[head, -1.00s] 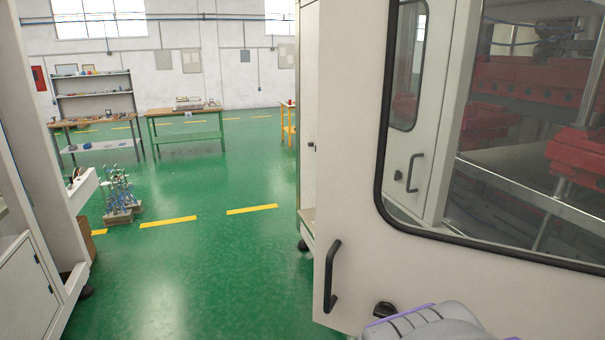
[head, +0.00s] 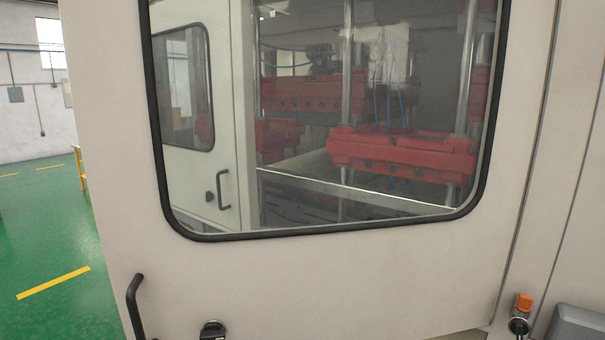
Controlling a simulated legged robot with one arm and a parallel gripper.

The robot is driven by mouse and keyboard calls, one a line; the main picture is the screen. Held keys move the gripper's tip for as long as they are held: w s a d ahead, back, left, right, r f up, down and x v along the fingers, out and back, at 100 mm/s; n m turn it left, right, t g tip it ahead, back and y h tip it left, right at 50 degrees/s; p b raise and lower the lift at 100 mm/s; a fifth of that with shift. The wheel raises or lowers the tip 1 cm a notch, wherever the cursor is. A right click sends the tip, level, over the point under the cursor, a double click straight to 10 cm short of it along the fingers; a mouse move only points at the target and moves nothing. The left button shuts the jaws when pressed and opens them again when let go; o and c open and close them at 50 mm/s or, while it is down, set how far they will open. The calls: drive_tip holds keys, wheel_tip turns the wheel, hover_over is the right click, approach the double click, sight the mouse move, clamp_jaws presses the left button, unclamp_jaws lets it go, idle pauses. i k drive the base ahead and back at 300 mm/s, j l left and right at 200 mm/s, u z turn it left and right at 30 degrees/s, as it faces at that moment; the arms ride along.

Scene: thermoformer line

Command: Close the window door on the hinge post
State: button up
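The window door (head: 330,275) is a large pale panel that fills most of the head view. It has a rounded, black-framed window and a black bar handle (head: 136,305) near its lower left edge. A dark latch-like fitting (head: 212,330) is at the bottom, right of the handle. A vertical seam runs down the door's right side, beside a pale post (head: 545,190), which looks like the hinge post. I cannot tell how far the door stands from its frame. My gripper is not in view, and nothing is seen touching the handle.
Through the glass are red machine blocks (head: 400,153), metal rods and another windowed door with a handle (head: 224,188). An orange-topped fitting (head: 523,303) is at lower right. Green floor (head: 45,235) with yellow marks is open at left.

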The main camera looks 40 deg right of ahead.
sight(416, 278)
drive_tip(key=k+l, duration=0.35)
drive_tip(key=l, duration=0.15)
drive_tip(key=k+l+u, duration=0.1)
drive_tip(key=k+l, duration=0.25)
drive_tip(key=l, duration=0.1)
